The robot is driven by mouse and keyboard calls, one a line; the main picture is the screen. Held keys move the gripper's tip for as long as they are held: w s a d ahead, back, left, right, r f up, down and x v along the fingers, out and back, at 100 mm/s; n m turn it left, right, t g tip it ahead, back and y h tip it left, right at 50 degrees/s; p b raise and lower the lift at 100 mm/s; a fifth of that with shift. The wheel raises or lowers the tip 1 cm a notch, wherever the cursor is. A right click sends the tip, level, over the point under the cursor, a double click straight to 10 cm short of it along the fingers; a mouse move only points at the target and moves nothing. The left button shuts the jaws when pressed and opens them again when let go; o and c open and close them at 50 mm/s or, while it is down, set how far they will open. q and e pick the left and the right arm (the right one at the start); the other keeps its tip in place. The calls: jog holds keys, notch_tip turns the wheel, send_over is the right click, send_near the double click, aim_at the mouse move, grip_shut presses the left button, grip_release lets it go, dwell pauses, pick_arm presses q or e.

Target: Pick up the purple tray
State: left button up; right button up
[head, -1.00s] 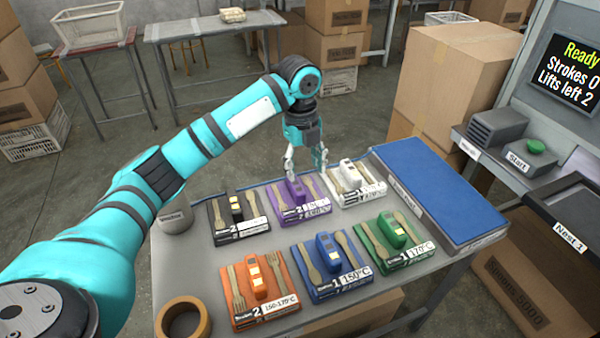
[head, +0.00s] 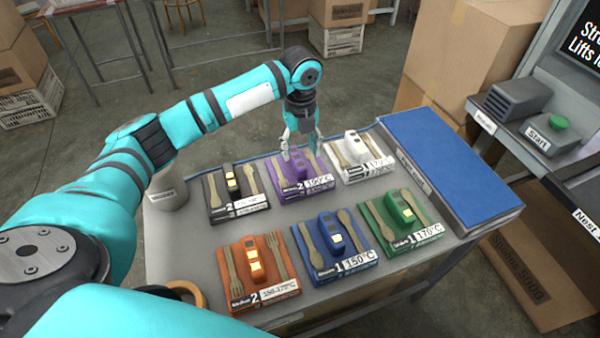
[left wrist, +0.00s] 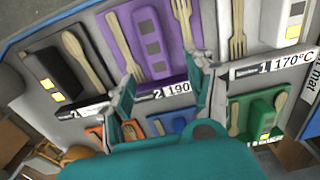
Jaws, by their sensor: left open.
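The purple tray (head: 277,169) lies in the middle of the back row on the grey table, holding wooden cutlery and a purple block, with a label on its front edge. It also shows in the left wrist view (left wrist: 176,57), partly behind the fingers. My left gripper (head: 300,150) is open and points down above the purple tray. In the left wrist view its two fingers (left wrist: 163,88) stand apart across the tray's front part, with nothing between them held. I cannot tell whether the fingertips touch the tray. My right gripper does not show.
A black tray (head: 216,206) is left of the purple one and a white tray (head: 378,173) is right, both close. Orange (head: 280,287), blue (head: 318,270) and green (head: 388,247) trays fill the front row. A blue mat (head: 450,165) covers the table's right end.

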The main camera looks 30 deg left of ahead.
aim_at(300, 163)
pick_arm(q)
jog(key=shift+s+f, duration=0.15)
jog(key=shift+f, duration=2.9)
jog(key=shift+c, duration=0.4)
jog(key=shift+r, duration=0.1)
grip_shut()
